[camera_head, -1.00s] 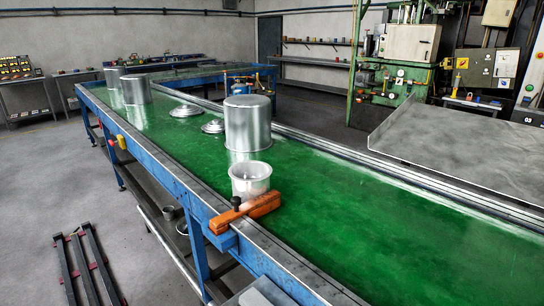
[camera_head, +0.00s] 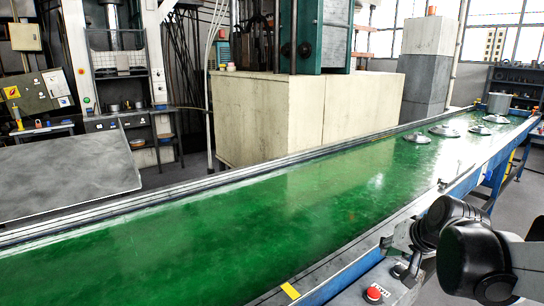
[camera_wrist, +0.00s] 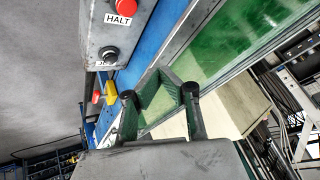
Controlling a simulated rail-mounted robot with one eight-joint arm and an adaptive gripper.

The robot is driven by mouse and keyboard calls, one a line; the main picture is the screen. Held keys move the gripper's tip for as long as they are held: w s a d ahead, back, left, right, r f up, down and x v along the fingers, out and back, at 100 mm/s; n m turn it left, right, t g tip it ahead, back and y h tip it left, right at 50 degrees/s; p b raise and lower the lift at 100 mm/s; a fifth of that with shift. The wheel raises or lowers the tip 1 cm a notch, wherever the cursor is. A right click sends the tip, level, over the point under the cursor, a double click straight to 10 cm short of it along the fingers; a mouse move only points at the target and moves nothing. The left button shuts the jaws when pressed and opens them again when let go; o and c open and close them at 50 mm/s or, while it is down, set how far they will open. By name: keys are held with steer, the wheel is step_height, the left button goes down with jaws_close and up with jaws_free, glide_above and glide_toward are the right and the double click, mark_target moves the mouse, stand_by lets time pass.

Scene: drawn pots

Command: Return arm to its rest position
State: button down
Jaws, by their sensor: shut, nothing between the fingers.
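My gripper (camera_wrist: 160,92) shows in the wrist view, shut and empty, with its dark fingertips in front of the conveyor's side. My black and grey arm links fill the lower right of the head view, beside the near edge of the conveyor. The gripper's fingertips cannot be clearly made out there.
The green conveyor (camera_head: 250,215) runs across the head view. Several metal lids, one of them here (camera_head: 444,131), and a pot (camera_head: 499,103) stand at its far right. A red button (camera_head: 374,294) sits by its near edge. The HALT panel (camera_wrist: 112,35) is in the wrist view. The belt's middle is clear.

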steer(key=s+a+r+n, duration=0.1)
steer(key=s+a, duration=0.3)
steer(key=s, duration=0.5)
steer(key=s+a+r+n+h, duration=0.1)
steer(key=s+a+n, duration=0.2)
steer(key=s, duration=0.7)
steer(key=shift+s+a, duration=0.25)
steer(key=shift+a, duration=0.35)
